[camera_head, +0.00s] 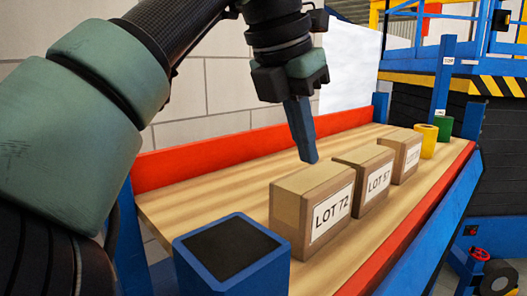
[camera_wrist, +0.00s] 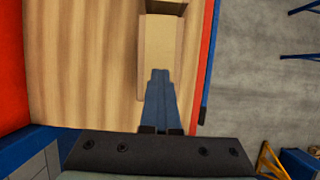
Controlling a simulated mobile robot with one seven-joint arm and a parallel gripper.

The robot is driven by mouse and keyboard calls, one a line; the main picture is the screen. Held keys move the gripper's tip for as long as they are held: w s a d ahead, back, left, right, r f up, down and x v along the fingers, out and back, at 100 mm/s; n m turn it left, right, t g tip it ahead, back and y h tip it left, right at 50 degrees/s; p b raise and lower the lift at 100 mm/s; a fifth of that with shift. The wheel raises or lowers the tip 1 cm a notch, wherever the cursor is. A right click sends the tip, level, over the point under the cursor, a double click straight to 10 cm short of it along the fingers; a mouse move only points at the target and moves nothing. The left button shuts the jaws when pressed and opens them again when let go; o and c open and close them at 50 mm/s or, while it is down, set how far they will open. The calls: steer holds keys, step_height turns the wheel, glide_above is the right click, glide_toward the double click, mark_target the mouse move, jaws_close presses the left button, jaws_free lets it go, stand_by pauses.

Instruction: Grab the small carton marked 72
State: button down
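The small carton marked LOT 72 (camera_head: 312,208) stands on the wooden shelf, nearest in a row of three brown cartons, its label facing the front edge. My gripper (camera_head: 311,160) points down just above and behind this carton in the head view. Its blue fingers are together with nothing between them. In the wrist view the closed fingers (camera_wrist: 161,72) overlap the top of a carton (camera_wrist: 165,45); no label shows there, but its place in the row fits LOT 72.
The carton marked LOT 57 (camera_head: 366,179) is close behind, then a third carton (camera_head: 405,153) with an unreadable label. A yellow cylinder (camera_head: 427,140) and a green one (camera_head: 443,128) stand at the far end. A red back board (camera_head: 215,158) and red front rail (camera_head: 405,228) bound the shelf.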

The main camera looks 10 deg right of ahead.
steer(key=c, duration=1.6)
jaws_free()
steer(key=shift+d+r, duration=0.1)
steer(key=shift+d, duration=0.1)
steer(key=shift+c, duration=1.6)
jaws_free()
steer(key=shift+a+r, duration=0.1)
steer(key=shift+r, duration=0.05)
